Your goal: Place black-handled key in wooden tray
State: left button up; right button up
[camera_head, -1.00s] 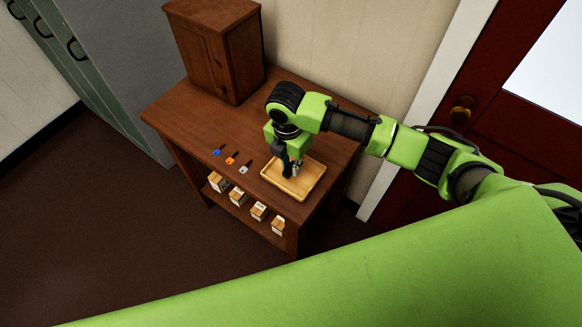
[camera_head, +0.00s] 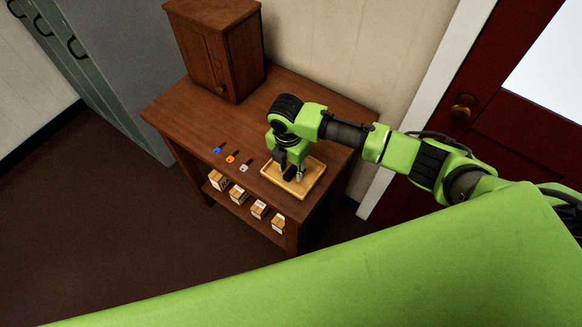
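The wooden tray (camera_head: 272,178) is a shallow, light-coloured tray on the front right part of the brown table. My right gripper (camera_head: 290,170) points down over the tray, its fingers apart and low inside the rim. A small dark shape (camera_head: 289,174) shows between the fingers at the tray floor; I cannot tell whether it is the black-handled key or part of a finger. The gripper hides part of the tray. No black-handled key can be clearly made out elsewhere on the table. My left gripper is not in view.
A blue key (camera_head: 217,151), an orange key (camera_head: 231,160) and a pale grey key (camera_head: 244,168) lie in a row left of the tray. A wooden cabinet (camera_head: 222,55) stands at the table's back left. Several small boxes (camera_head: 238,195) sit on the lower shelf.

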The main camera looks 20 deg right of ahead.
aim_at(289, 173)
jog(key=shift+r, duration=0.1)
notch_tip(289, 173, up, 12)
jog(key=b, duration=0.1)
jog(key=shift+s+a, duration=0.25)
jog(key=shift+a, duration=0.1)
dwell(0.4)
